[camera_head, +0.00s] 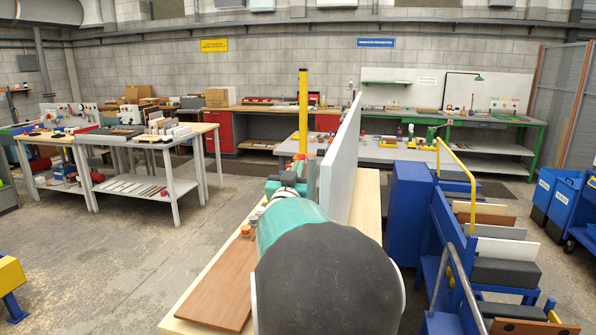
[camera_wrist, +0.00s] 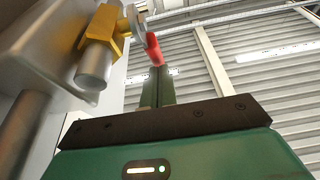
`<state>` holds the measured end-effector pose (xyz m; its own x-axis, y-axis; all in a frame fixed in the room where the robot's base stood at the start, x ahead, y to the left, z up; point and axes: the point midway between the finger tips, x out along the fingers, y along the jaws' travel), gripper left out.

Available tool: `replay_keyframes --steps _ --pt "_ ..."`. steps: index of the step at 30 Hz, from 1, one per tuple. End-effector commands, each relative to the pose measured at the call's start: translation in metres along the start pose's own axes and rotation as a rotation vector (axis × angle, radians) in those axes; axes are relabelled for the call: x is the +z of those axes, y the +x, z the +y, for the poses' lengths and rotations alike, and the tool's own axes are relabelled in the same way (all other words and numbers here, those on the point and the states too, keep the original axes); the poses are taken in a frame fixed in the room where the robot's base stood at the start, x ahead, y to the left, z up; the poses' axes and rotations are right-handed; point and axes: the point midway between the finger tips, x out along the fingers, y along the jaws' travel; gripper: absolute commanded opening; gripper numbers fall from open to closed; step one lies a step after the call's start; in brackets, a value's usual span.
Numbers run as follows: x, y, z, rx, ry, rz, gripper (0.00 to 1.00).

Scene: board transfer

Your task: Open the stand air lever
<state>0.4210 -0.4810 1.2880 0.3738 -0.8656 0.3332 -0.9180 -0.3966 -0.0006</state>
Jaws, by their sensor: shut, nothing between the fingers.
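In the wrist view a red lever (camera_wrist: 153,48) with a pale metal end sits near the top, beside a brass-yellow fitting (camera_wrist: 105,28) on a grey cylinder (camera_wrist: 95,66). I take this red part to be the air lever. My gripper (camera_wrist: 159,74) points up at it with its two dark green fingers shut together and empty. The fingertips appear right by the lever's lower end; I cannot tell whether they touch it. In the head view my own arm hides the lever and most of the gripper.
A white upright board (camera_head: 341,160) stands on a wooden-topped bench (camera_head: 368,200), just right of my arm. A yellow post (camera_head: 303,105) rises behind. A brown board (camera_head: 222,285) lies at the left. A blue rack (camera_head: 410,200) with panels stands right.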

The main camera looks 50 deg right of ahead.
Motion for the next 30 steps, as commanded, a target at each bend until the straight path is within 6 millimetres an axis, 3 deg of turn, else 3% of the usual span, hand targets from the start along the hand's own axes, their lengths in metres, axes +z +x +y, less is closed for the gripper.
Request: replay_keyframes --steps 10,26,30 --pt "0.0 0.004 0.001 0.002 0.0 -0.061 0.0" --pt "0.004 0.021 -0.001 -0.001 0.003 -0.356 0.0" --pt "0.008 0.025 0.0 -0.001 -0.002 -0.355 0.0"
